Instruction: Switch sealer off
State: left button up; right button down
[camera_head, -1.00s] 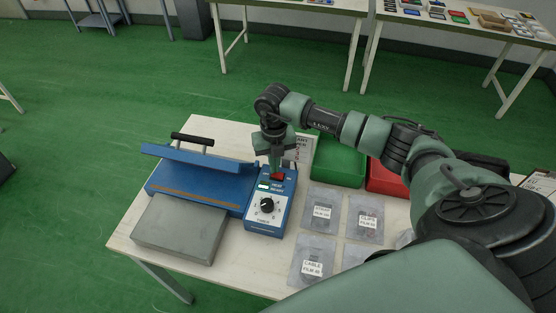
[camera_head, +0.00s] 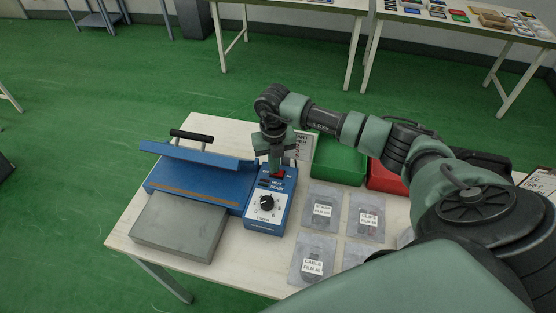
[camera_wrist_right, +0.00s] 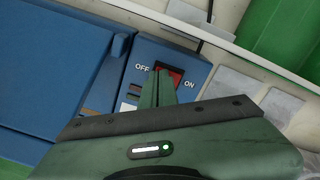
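The blue sealer (camera_head: 205,178) stands on the white table, with a black handle on its raised upper bar. Its control box (camera_head: 264,221) has a timer dial (camera_head: 266,202) and a red rocker switch (camera_head: 281,172) near the far end. In the right wrist view the red switch (camera_wrist_right: 174,74) sits between the labels OFF and ON. My right gripper (camera_head: 276,171) points down at the switch. Its two fingers (camera_wrist_right: 159,74) are together with nothing between them. The tips are at the switch on its OFF side and partly hide it; contact is hard to judge. My left gripper is not in view.
A grey plate (camera_head: 178,228) lies in front of the sealer. A green bin (camera_head: 340,160) and a red bin (camera_head: 385,178) stand right of the control box. Several labelled film bags (camera_head: 322,211) lie nearer. Other tables stand at the back.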

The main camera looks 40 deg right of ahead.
jog(key=shift+s+f, duration=0.1)
jog(key=shift+s, duration=0.05)
jog(key=shift+r+p, duration=0.65)
jog(key=shift+r, duration=0.05)
jog(key=shift+r+p, duration=1.8)
jog(key=shift+r, duration=1)
jog(key=shift+f, duration=0.1)
